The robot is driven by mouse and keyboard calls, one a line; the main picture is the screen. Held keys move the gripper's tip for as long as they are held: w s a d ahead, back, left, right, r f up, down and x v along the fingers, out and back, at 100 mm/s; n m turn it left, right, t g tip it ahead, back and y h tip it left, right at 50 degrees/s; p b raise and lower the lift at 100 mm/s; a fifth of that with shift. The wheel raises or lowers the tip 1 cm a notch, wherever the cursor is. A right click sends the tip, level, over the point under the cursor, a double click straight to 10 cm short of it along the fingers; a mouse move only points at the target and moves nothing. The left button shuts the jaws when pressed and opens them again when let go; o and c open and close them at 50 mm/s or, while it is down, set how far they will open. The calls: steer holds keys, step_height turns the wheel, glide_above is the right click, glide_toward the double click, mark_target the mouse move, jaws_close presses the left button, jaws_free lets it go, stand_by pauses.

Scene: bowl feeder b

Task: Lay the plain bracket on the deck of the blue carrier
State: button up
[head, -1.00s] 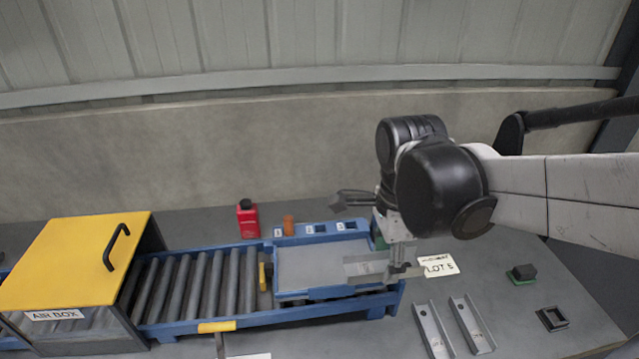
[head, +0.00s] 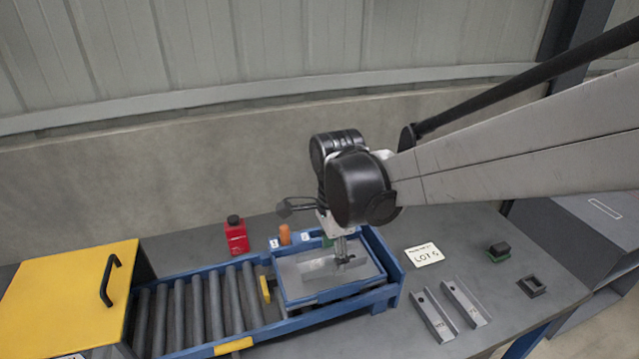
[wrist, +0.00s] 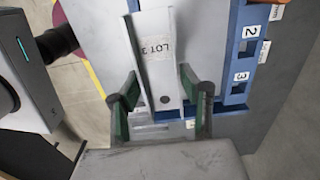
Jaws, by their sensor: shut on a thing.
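My gripper (head: 343,262) is shut on a grey channel-shaped bracket (head: 318,270), over the grey deck of the blue carrier (head: 391,259). In the wrist view the green-padded fingers of my gripper (wrist: 166,90) stand on both sides of the bracket (wrist: 160,75). A pale label with "LOT" shows on it. It points away from the gripper, low over the deck; I cannot tell whether it touches. The carrier's blue strip (wrist: 236,60) with numbered pockets shows at right in the wrist view. My arm hides part of the carrier.
Two similar channel brackets (head: 433,315) (head: 466,303) lie on the table at right, near a "LOT" card (head: 423,254). A red bottle (head: 236,238) stands behind the rollers (head: 215,305). A yellow-lidded box (head: 65,295) is at left. Small dark blocks (head: 498,251) lie at far right.

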mark_target(329, 260)
steer(key=w+f, duration=0.2)
steer(key=w, duration=0.1)
steer(key=w+f, duration=0.1)
steer(key=w, duration=0.1)
steer(key=shift+a, duration=0.2)
steer(key=shift+f+p, duration=0.3)
steer(key=shift+f, duration=1.7)
steer(key=shift+f, duration=0.2)
steer(key=o, duration=1.2)
steer(key=shift+o, duration=0.2)
steer(key=shift+r, duration=0.1)
